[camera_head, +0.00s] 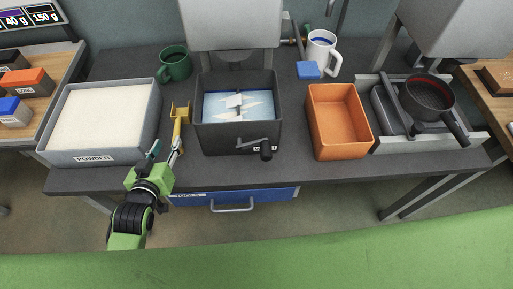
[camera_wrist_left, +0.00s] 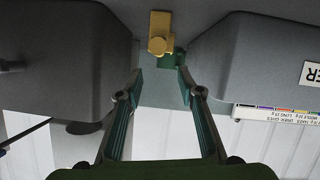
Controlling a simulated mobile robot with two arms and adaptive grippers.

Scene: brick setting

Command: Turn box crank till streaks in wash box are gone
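The wash box (camera_head: 199,139) is a dark grey open box in the middle of the bench. Light blue liquid (camera_head: 213,107) fills its inside, with white angular shapes and pale streaks across it. The dark box crank (camera_head: 254,143) is on its front wall, with its grip at the right end. My left gripper (camera_head: 166,149) is left of the wash box, at the bench's front edge, apart from the crank. In the left wrist view its fingers (camera_wrist_left: 160,88) are spread with nothing between them. My right gripper is not in view.
A yellow tool (camera_head: 180,121) stands just beyond my left gripper, between the wash box and the white-filled powder box (camera_head: 98,158). An orange bin (camera_head: 340,151) is right of the wash box. A green mug (camera_head: 174,65) and a white mug (camera_head: 322,50) stand behind.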

